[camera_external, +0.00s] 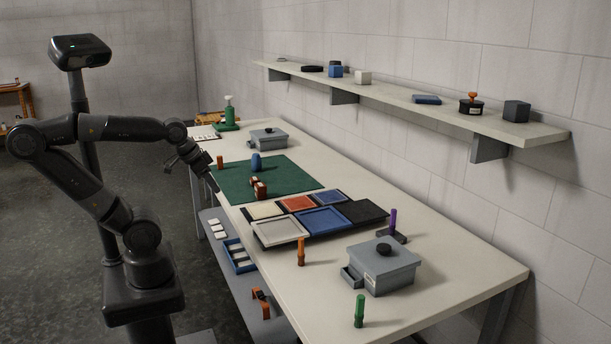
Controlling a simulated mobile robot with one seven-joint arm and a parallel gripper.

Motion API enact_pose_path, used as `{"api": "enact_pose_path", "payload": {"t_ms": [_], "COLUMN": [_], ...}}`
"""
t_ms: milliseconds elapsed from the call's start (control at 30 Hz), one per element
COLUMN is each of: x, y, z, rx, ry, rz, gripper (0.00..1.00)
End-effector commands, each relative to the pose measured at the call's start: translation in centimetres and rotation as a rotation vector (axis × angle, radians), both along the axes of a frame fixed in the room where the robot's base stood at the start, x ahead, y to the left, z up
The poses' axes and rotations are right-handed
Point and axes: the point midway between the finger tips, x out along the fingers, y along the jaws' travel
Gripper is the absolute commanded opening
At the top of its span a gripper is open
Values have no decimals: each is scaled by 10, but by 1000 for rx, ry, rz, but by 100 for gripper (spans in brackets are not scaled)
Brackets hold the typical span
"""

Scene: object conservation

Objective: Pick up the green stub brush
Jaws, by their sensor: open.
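A small upright green stub brush (359,311) stands on the near right end of the white table, close to its front edge. My gripper (214,186) is far from it, at the left edge of the table beside the dark green mat (290,174). My gripper is open and appears empty, though its fingers are small and dark in this view. Similar upright stubs stand elsewhere: an orange one (301,252) by the trays, another orange one (220,162) near my gripper, and a purple one (392,220) on a dark base.
A grey lidded box (380,271) with a black knob stands behind and beside the green brush. Several shallow coloured trays (279,231) fill the table's middle. A wall shelf (420,108) overhangs the back.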

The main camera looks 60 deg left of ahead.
Motion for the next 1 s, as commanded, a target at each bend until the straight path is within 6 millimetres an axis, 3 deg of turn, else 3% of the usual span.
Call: {"api": "enact_pose_path", "payload": {"t_ms": [667,833,1000], "x": [7,43,94], "y": [-4,-29,-74], "z": [3,14,24], "rx": [-6,-36,-71], "ry": [0,1,1], "rz": [-18,-103,-215], "gripper": [47,47,47]}}
